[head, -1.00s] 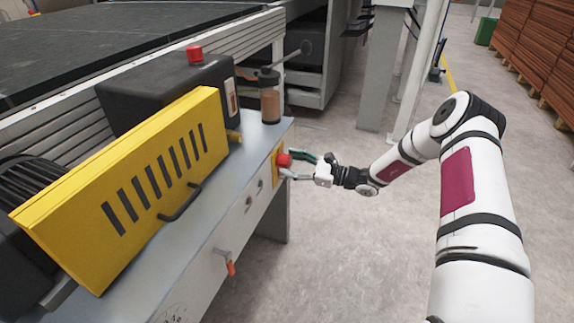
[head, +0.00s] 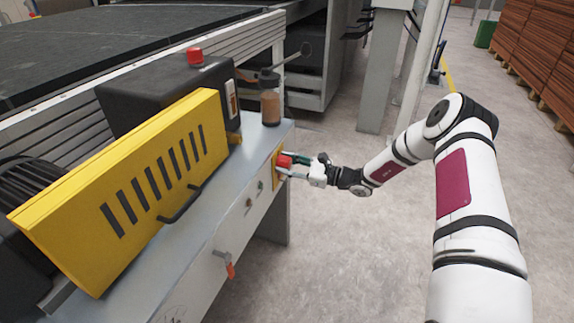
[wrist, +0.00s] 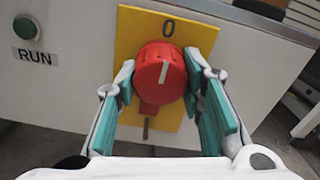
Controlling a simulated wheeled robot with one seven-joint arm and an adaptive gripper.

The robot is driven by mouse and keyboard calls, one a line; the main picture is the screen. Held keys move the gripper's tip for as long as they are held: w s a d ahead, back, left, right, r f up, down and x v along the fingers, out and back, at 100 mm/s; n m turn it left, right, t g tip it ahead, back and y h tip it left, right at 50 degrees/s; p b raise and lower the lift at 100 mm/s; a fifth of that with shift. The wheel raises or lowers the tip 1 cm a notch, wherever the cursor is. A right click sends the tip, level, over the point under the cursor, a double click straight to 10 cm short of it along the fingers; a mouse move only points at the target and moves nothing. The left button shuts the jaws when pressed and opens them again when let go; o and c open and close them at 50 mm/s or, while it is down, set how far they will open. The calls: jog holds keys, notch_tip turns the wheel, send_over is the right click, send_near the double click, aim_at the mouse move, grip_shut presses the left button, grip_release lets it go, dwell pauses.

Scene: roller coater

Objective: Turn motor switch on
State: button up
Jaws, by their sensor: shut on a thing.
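The motor switch is a red round knob (wrist: 160,73) on a yellow plate (wrist: 186,28) marked 0 at its top. The knob's white line points up, tilted slightly right, toward the 0. My gripper (wrist: 160,88) is shut on the knob, with one teal-padded finger on each side of it. In the head view the red knob (head: 284,161) is on the front face of the machine's grey panel, and my gripper (head: 294,166) reaches it from the right. The lower part of the plate is partly hidden by the fingers.
A green RUN button (wrist: 26,27) is left of the plate. A yellow slotted guard (head: 120,190) and a brown jar (head: 270,105) stand on the bench top. A lever with an orange grip (head: 230,269) sticks out lower on the panel. Open floor (head: 360,240) lies right.

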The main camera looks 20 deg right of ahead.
jog(key=shift+m, duration=0.3)
jog(key=m+p, duration=0.1)
jog(key=m, duration=0.2)
jog(key=shift+s+m, duration=0.1)
jog(key=shift+m, duration=0.3)
jog(key=m+p, duration=0.1)
jog(key=m, duration=0.3)
jog(key=shift+a+m, duration=0.1)
jog(key=shift+m, duration=0.2)
jog(key=m, duration=0.4)
jog(key=shift+s+r+p, duration=0.1)
jog(key=shift+p, duration=0.25)
jog(key=m, duration=0.4)
jog(key=shift+m, duration=0.3)
jog(key=o, duration=1.1)
jog(key=shift+o, duration=0.2)
